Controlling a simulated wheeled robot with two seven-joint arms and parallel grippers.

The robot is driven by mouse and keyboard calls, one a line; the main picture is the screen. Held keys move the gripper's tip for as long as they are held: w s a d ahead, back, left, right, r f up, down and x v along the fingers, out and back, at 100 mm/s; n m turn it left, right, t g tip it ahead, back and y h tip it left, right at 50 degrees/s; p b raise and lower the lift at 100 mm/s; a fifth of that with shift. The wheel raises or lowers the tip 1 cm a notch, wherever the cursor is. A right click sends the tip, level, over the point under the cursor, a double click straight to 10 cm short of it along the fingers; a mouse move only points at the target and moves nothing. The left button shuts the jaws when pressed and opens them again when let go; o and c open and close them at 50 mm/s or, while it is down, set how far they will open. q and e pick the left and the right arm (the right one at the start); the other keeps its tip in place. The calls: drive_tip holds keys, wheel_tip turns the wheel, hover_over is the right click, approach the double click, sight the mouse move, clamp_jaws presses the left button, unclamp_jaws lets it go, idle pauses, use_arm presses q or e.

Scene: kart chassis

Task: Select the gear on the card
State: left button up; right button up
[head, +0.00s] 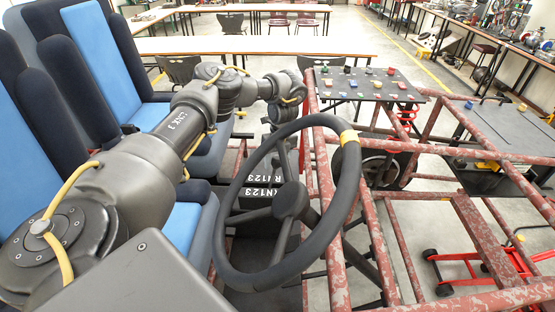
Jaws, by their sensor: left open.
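The red, worn tubular kart frame (405,215) fills the right half of the head view. Its black steering wheel (345,185) with a yellow top mark stands tilted in the middle. My left arm reaches from the left over the seats. Its wrist bends down just behind the wheel's upper left rim. My left gripper (283,158) hangs there, open, partly covered by the rim; its fingertips are hard to make out. I cannot pick out a gear lever; it may be hidden behind the wheel or gripper. My right gripper is not in view.
Blue and black seats (105,60) stand at the left. A dark panel (365,85) with several small coloured parts lies beyond the wheel. White tables (255,45) stand behind, and a cluttered bench (480,22) runs along the right. A red trolley (460,268) is at the lower right.

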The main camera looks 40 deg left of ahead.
use_arm(q)
clamp_jaws()
drive_tip(key=shift+s+a+r+p, duration=0.2)
drive_tip(key=shift+s+a+p, duration=0.1)
drive_tip(key=shift+p, duration=0.2)
drive_tip(key=s+a+t+h+p, duration=0.2)
drive_tip(key=s+a+h, duration=0.2)
drive_tip(key=s+a, duration=0.2)
drive_tip(key=shift+a+f+t, duration=0.25)
drive_tip(key=shift+a+t, duration=0.15)
drive_tip(key=shift+a, duration=0.55)
unclamp_jaws()
drive_tip(key=shift+r, duration=0.1)
